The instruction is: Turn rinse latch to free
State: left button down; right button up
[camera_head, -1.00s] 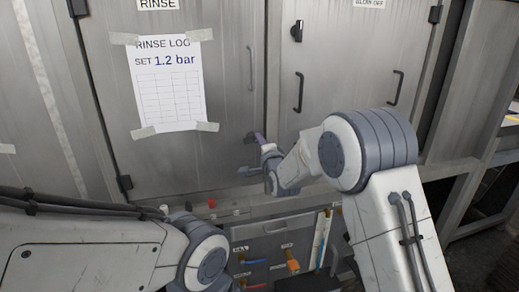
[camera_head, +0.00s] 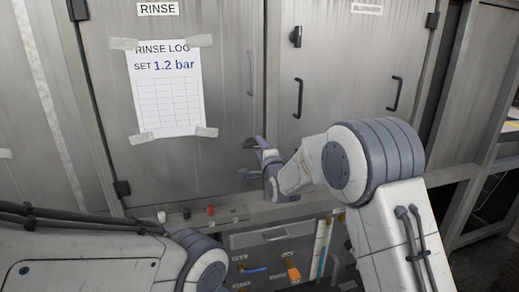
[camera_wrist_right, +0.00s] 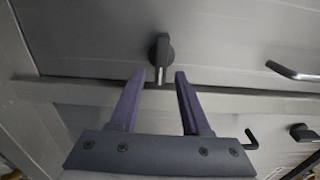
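The rinse latch is a black knob with a pale pointer (camera_wrist_right: 163,58) in the right wrist view. It lies just ahead of and between the fingertips of my right gripper (camera_wrist_right: 157,76), which is open with nothing between its fingers. The pale pointer aims down the picture, toward the gripper. In the head view the right gripper (camera_head: 252,158) is at the lower right edge of the rinse door (camera_head: 100,70), with a small dark part of the latch (camera_head: 249,143) beside its upper finger. Contact cannot be told. My left gripper is out of view; only its arm shows.
A taped rinse log sheet (camera_head: 167,88) hangs on the rinse door. The right door has its own black latch (camera_head: 296,36) and bar handles (camera_head: 298,98). Below is a ledge with a red knob (camera_head: 210,210) and a panel with an orange valve handle (camera_head: 292,273).

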jog(key=shift+s, duration=0.1)
jog(key=b+v, duration=0.1)
jog(key=v, duration=0.9)
jog(key=shift+s, duration=0.1)
